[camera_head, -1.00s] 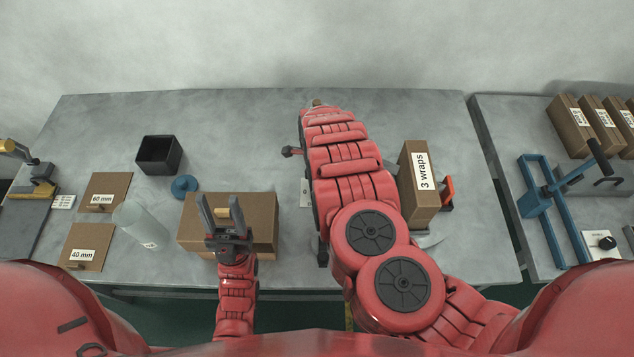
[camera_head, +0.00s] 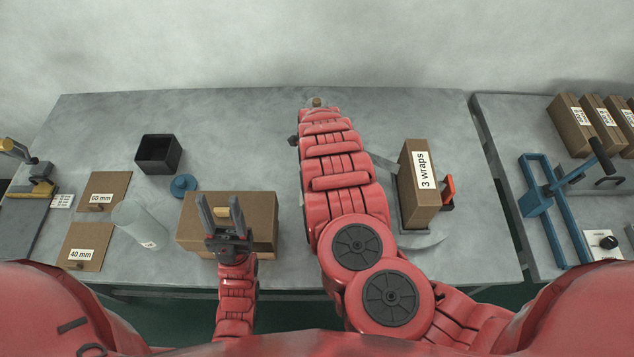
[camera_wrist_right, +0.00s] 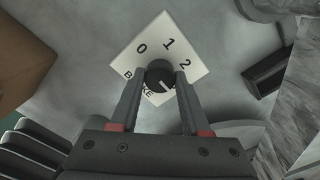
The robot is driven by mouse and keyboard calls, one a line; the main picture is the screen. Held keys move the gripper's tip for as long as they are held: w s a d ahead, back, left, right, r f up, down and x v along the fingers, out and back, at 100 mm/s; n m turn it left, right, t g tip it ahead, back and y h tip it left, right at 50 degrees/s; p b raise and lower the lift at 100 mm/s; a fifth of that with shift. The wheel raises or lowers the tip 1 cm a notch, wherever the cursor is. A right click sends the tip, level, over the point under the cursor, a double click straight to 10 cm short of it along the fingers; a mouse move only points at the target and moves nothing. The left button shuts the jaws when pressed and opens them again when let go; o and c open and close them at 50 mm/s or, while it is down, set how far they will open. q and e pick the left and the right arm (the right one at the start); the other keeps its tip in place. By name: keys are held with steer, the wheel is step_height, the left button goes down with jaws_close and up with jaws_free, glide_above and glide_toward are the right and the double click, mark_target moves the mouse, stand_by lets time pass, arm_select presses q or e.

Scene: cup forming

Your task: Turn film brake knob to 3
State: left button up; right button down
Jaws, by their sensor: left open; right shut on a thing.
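In the right wrist view the round black film brake knob (camera_wrist_right: 160,74) sits on a white dial plate (camera_wrist_right: 144,48) marked 0, 1, 2 and a partly hidden word "BRAKE". The 3 is not visible. A short pale line shows on the knob's near side. My right gripper (camera_wrist_right: 162,80) is shut on the knob, one finger on each side. In the head view my right arm hides the knob and this gripper. My left gripper (camera_head: 222,206) is open and empty above a brown box (camera_head: 262,232).
A "3 wraps" box (camera_head: 410,195) stands right of my right arm. At left are a black open box (camera_head: 158,154), a blue disc (camera_head: 184,185), a translucent cylinder (camera_head: 138,226) and labelled boards. The back of the table is largely clear.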

steer(key=shift+c, duration=1.8)
jaws_free()
steer(key=shift+r, duration=0.1)
step_height(320, 180, up, 17)
steer(key=p, duration=0.1)
steer(key=shift+r, duration=0.15)
